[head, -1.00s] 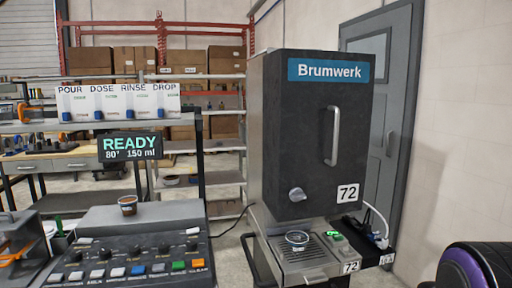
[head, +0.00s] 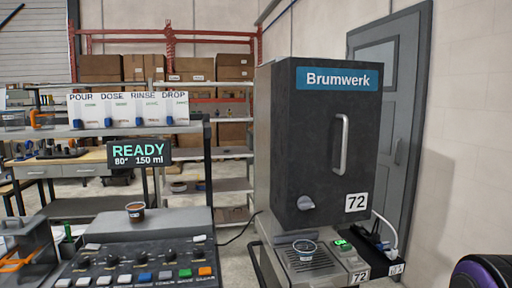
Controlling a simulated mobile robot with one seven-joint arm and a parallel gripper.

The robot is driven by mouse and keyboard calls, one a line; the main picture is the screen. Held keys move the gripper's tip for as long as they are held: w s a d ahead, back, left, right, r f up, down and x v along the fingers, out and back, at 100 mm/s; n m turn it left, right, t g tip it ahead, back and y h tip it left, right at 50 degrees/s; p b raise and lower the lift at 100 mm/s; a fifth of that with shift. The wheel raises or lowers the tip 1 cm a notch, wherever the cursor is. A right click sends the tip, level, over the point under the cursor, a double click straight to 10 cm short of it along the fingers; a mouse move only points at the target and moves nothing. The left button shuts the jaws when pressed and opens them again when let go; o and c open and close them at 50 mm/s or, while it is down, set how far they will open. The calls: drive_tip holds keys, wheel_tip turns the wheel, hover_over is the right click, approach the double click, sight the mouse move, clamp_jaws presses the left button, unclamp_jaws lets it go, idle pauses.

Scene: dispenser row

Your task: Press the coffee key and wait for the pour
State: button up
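The Brumwerk machine (head: 290,140) stands right of centre, tall and dark, with its door handle upright. The key panel (head: 130,262) at the lower left has a row of dark knobs above white, grey, blue (head: 145,277), green (head: 185,273) and orange (head: 205,271) keys. The labels under the keys are too small to read, so I cannot tell which is the coffee key. The display (head: 139,152) reads READY, 80°, 150 ml. My gripper is not in view.
A brown cup (head: 135,211) stands on the grey ledge behind the keys. A sign (head: 128,108) reads POUR, DOSE, RINSE, DROP. A small green light (head: 343,245) glows beside the drip tray. A purple-and-black round object (head: 485,275) is at the lower right.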

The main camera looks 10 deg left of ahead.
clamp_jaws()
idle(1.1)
